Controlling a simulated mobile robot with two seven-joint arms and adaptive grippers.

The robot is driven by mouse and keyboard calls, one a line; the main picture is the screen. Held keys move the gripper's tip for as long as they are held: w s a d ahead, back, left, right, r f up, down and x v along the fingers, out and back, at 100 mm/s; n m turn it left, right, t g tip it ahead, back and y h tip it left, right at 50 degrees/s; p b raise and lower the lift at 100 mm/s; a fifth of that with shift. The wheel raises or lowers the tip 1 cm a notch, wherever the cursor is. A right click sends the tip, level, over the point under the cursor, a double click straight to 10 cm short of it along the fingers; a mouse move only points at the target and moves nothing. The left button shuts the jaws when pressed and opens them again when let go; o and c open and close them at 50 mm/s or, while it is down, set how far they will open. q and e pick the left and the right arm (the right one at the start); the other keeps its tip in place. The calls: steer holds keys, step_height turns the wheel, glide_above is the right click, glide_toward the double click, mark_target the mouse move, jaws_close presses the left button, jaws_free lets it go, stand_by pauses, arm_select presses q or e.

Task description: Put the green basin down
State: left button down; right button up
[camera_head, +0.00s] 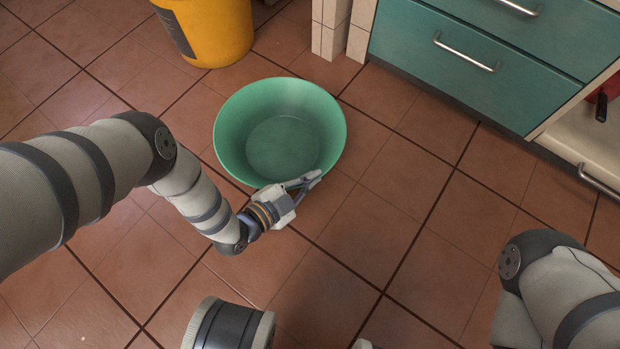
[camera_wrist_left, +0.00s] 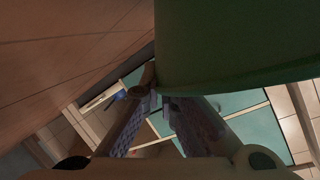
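The green basin (camera_head: 283,132) is a wide, round, empty bowl in the upper middle of the head view, in front of the yellow bucket. Its wall (camera_wrist_left: 235,45) fills the upper right of the left wrist view. My left gripper (camera_head: 308,182) is at the basin's near rim. In the left wrist view its two fingers (camera_wrist_left: 156,98) close together at the basin's edge, with the rim between them. I cannot tell whether the basin's bottom touches the floor. My right arm shows at the lower right of the head view, and its gripper is out of sight.
A yellow bucket (camera_head: 206,30) stands behind the basin at the upper left. A white tiled post (camera_head: 331,28) and green drawers (camera_head: 490,60) with metal handles border the upper right. The reddish tiled floor (camera_head: 400,215) is clear to the right of the basin.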

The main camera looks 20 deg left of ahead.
arm_select(q)
steer(key=c, duration=1.8)
jaws_free()
steer(key=shift+r, duration=0.1)
steer(key=p+v, duration=0.5)
steer(key=v, duration=0.7)
steer(key=shift+p, duration=0.4)
